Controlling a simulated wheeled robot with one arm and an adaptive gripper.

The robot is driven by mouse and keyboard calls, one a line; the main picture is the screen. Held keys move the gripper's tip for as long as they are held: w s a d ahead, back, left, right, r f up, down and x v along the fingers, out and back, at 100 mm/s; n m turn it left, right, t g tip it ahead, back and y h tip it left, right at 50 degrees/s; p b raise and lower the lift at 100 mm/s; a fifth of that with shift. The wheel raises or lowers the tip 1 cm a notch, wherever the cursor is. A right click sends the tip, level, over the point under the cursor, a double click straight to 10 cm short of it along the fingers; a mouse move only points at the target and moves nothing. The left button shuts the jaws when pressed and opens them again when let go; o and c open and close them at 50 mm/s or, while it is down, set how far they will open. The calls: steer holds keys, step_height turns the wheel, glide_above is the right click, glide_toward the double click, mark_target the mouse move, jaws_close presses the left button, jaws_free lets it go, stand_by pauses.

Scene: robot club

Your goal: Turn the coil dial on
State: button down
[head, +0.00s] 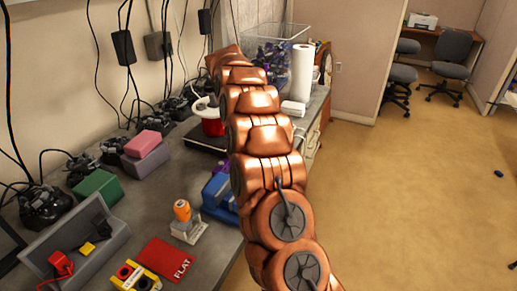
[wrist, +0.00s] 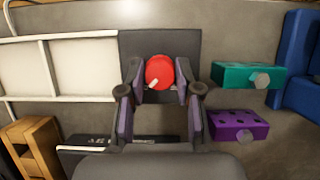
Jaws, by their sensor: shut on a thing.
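The round red dial (wrist: 160,72) sits in front of a dark square panel (wrist: 185,45) in the wrist view. A pale pointer mark near its lower edge points down and left. My gripper (wrist: 161,80) is shut on the red dial, with one finger at its left side and one at its right. The fingers hide part of the panel below. In the head view my copper arm reaches over the bench, and my gripper and the dial cannot be made out there.
In the wrist view a teal block (wrist: 245,76) and a purple block (wrist: 238,125) are at the right, and a white rack (wrist: 75,65) at the left. In the head view, a red FLAT card (head: 168,260) and a grey tray (head: 75,240) lie on the bench. Open floor is right.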

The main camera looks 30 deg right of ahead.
steer(key=shift+m, duration=0.3)
steer(key=c, duration=0.8)
jaws_free()
